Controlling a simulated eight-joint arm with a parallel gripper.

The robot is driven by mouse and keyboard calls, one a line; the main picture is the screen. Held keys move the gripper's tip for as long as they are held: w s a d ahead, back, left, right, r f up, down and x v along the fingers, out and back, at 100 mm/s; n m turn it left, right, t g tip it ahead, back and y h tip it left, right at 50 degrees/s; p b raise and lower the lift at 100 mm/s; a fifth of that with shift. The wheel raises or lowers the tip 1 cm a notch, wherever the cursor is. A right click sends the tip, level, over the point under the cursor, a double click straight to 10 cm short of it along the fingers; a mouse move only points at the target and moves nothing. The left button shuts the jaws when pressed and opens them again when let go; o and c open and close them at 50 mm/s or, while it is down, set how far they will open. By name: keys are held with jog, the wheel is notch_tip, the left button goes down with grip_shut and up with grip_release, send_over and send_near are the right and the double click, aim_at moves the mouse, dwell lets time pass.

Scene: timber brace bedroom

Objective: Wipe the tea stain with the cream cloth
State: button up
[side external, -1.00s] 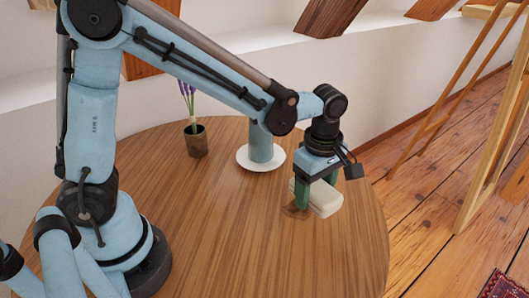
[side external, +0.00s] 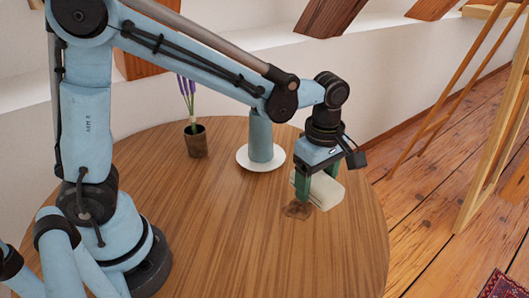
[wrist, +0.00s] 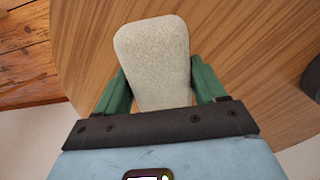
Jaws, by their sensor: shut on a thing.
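The cream cloth (side external: 325,191) is a folded, thick pad on the round wooden table. My gripper (side external: 318,188) is shut on it, with a green finger on each side. In the wrist view the cloth (wrist: 155,58) sits between the two green fingers of my gripper (wrist: 160,85). The brown tea stain (side external: 297,210) shows on the table just left of the cloth in the side view. Part of the stain may be hidden under the cloth. I cannot tell whether the cloth touches the table.
A blue cylindrical thing (side external: 261,137) stands on a white plate (side external: 246,163) behind the cloth. A dark pot with lavender (side external: 196,141) stands further left. The table (side external: 235,235) is clear in front. Its right edge is close to my gripper.

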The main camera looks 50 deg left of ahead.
send_over(311, 218)
jog(key=shift+w+a+f, duration=0.1)
jog(key=shift+f, duration=3.05)
jog(key=shift+a+f, duration=0.2)
jog(key=shift+f, duration=0.6)
jog(key=shift+c, duration=0.4)
jog(key=shift+a+f, duration=0.1)
jog(key=shift+a, duration=3.4)
jog(key=d, duration=0.3)
jog(key=shift+d+f, duration=0.1)
jog(key=shift+d, duration=1.95)
jog(key=shift+d+r, duration=0.2)
jog(key=shift+d, duration=0.05)
jog(key=shift+a+r, duration=0.1)
jog(key=shift+r, duration=3.9)
